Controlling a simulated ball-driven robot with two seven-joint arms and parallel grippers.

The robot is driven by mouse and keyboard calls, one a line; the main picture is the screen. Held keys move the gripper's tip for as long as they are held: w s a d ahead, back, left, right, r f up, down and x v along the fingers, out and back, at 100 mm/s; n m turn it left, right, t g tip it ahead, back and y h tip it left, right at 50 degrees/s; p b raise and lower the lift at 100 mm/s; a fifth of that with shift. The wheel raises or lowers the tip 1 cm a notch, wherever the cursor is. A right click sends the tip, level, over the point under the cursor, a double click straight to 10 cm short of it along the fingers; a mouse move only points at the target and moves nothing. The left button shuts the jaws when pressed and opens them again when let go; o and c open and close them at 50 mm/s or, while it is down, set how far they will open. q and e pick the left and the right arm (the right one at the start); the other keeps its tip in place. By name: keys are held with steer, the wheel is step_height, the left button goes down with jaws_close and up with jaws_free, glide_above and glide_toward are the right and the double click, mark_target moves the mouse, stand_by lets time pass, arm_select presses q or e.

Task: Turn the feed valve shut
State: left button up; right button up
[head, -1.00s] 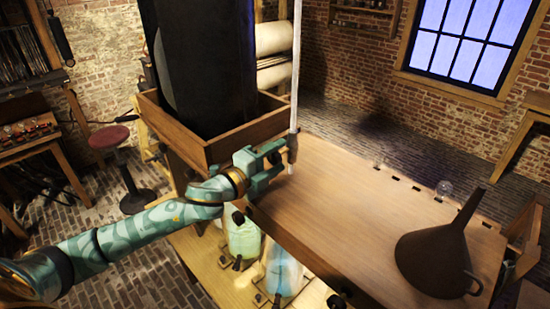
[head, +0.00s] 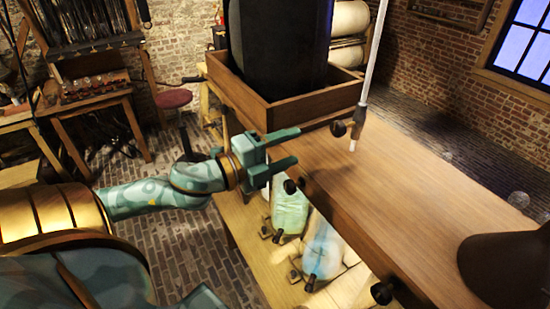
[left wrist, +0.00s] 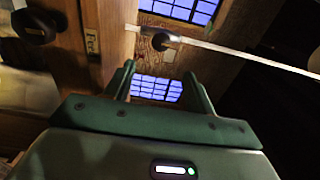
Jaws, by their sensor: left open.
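My left gripper (head: 296,147) is open and empty, beside the near left corner of the wooden bench top. Its two fingers also show in the left wrist view (left wrist: 160,77). A paper label reading "Feed" (left wrist: 92,42) is on a wooden board there, with a large dark knob (left wrist: 35,25) beside it, left of my fingers and apart from them. A smaller dark knob (left wrist: 163,41) on a pale tube (left wrist: 235,55) lies beyond my fingertips. In the head view, a dark knob (head: 338,129) sits by the pale upright tube (head: 375,60), right of my gripper. Nothing is between the fingers.
A wooden tray (head: 300,106) holding a tall dark vessel (head: 278,45) stands behind my gripper. Dark knobs (head: 290,187) and (head: 381,292) stick out along the bench edge. Green (head: 290,210) and blue (head: 322,250) jars stand below. A dark funnel (head: 505,270) is at right.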

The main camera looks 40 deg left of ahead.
arm_select(q)
steer(key=shift+v, duration=1.35)
steer(key=shift+w, duration=0.1)
